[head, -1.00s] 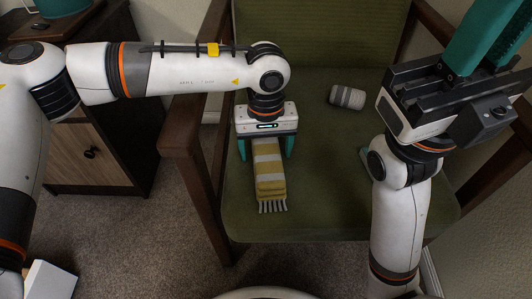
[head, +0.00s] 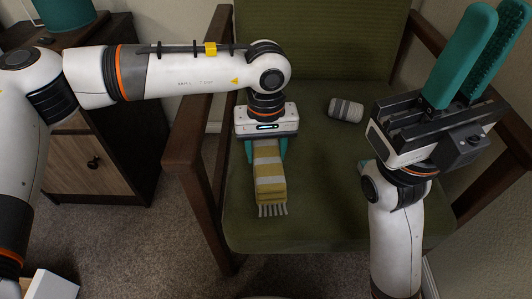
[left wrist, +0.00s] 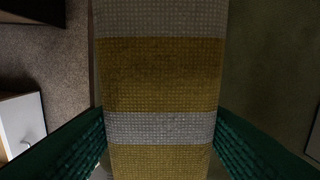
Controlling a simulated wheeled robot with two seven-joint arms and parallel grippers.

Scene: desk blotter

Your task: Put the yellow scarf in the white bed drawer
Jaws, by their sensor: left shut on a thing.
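The yellow scarf (head: 269,180), striped with grey and fringed at its near end, is a folded strip over the green chair seat. My left gripper (head: 266,150) points down over its far end, teal fingers shut on its two sides. In the left wrist view the scarf (left wrist: 160,75) fills the middle between the fingers. I cannot tell whether it touches the seat. My right gripper (head: 480,55) points up at the right, its fingers apart and empty. A white box-like piece (head: 50,286) is cut off at the lower left; I cannot tell whether it is the white bed drawer.
A grey striped roll (head: 346,110) lies on the green chair seat (head: 320,190). The chair's wooden armrest (head: 186,130) stands left of my left gripper. A wooden cabinet (head: 85,160) with a dark knob is at the left. Carpet (head: 180,240) lies between.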

